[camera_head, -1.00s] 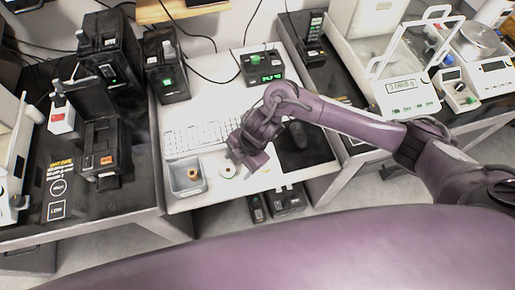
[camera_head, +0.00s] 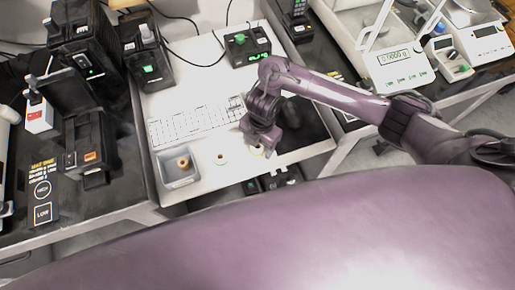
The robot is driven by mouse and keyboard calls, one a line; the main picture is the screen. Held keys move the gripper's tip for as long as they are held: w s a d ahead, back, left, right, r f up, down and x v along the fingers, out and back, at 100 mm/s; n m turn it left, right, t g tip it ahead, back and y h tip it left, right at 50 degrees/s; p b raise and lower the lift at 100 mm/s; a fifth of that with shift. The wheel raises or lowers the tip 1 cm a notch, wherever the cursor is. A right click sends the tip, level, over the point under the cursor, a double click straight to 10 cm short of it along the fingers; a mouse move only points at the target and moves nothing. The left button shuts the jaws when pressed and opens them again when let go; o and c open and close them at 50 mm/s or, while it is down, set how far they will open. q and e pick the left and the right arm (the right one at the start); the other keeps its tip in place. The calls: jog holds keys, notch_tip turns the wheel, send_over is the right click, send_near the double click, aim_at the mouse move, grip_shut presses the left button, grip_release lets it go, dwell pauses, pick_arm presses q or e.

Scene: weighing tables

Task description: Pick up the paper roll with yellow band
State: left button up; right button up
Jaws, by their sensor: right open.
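Several small pale rolls are near the front edge of the white table (camera_head: 240,60). One pale roll (camera_head: 220,158) with an orange-brown centre stands on the bare tabletop. Another pale roll (camera_head: 257,151) is at the fingertips of my right gripper (camera_head: 260,147), partly hidden by it; I cannot tell whether they touch. A brown-orange roll (camera_head: 183,163) sits in the grey tray (camera_head: 180,182) to the left. The band colours are too small to tell apart surely. My right gripper is open and points down. My left gripper is not in view.
A white keyboard (camera_head: 195,125) lies behind the rolls. A dark mouse (camera_head: 297,112) on a black pad (camera_head: 308,132) is right of my gripper. A black device with green display (camera_head: 247,46) stands at the back. Balances stand on the right table, dark devices on the left one.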

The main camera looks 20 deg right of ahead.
jog(key=c, duration=1.1)
jog(key=shift+r, duration=0.1)
jog(key=shift+r, duration=0.1)
